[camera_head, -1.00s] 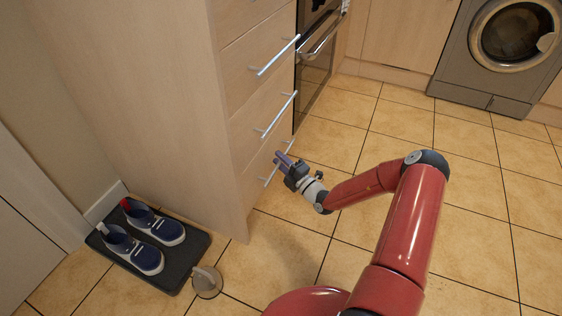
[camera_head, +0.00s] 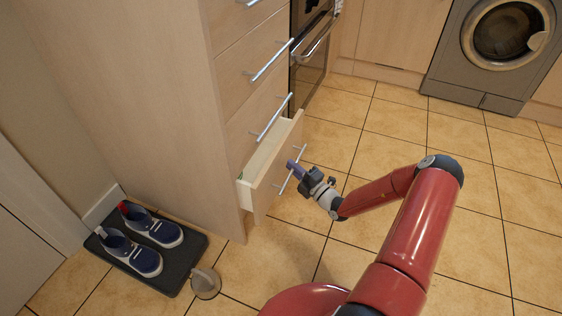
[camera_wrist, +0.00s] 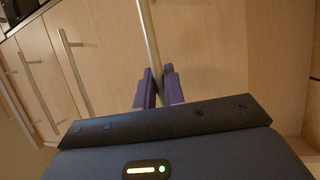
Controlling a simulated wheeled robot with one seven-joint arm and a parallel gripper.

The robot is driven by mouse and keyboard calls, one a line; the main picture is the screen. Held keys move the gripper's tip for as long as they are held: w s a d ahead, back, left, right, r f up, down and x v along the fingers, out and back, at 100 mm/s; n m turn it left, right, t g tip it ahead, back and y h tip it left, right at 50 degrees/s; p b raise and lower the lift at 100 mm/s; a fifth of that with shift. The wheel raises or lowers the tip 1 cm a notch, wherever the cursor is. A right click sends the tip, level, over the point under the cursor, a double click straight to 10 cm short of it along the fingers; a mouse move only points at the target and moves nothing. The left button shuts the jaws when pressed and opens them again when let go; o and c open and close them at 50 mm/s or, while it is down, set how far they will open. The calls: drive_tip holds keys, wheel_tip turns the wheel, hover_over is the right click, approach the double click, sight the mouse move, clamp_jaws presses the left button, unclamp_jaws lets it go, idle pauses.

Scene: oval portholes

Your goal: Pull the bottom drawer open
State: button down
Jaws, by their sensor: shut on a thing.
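The bottom drawer (camera_head: 277,168) of the pale wood cabinet stands partly open, with a strip of its inside showing behind the front. Its silver bar handle (camera_head: 290,171) runs across the front; in the wrist view the handle (camera_wrist: 148,38) passes down between the fingers. My gripper (camera_head: 293,168) is at the handle, its purple fingers shut around the bar. In the wrist view my gripper (camera_wrist: 158,88) faces the drawer front, with the fingers on either side of the handle.
Drawers with bar handles (camera_head: 273,117) are above. Shoes (camera_head: 150,225) on a dark tray (camera_head: 190,252) and a round doorstop-like object (camera_head: 205,283) are on the floor at left. An oven (camera_head: 309,62) and a washing machine (camera_head: 497,50) stand behind. The tiled floor (camera_head: 370,150) at right is clear.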

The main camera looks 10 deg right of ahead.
drive_tip(key=s+d, duration=0.8)
drive_tip(key=d, duration=0.4)
drive_tip(key=s+d+p, duration=0.1)
drive_tip(key=s+d, duration=0.8)
drive_tip(key=d, duration=0.2)
drive_tip(key=shift+s+d, duration=0.2)
drive_tip(key=shift+d, duration=0.2)
drive_tip(key=c, duration=1.5)
unclamp_jaws()
drive_tip(key=v, duration=0.7)
drive_tip(key=shift+s+d, duration=0.2)
drive_tip(key=shift+s, duration=0.1)
drive_tip(key=shift+f, duration=0.1)
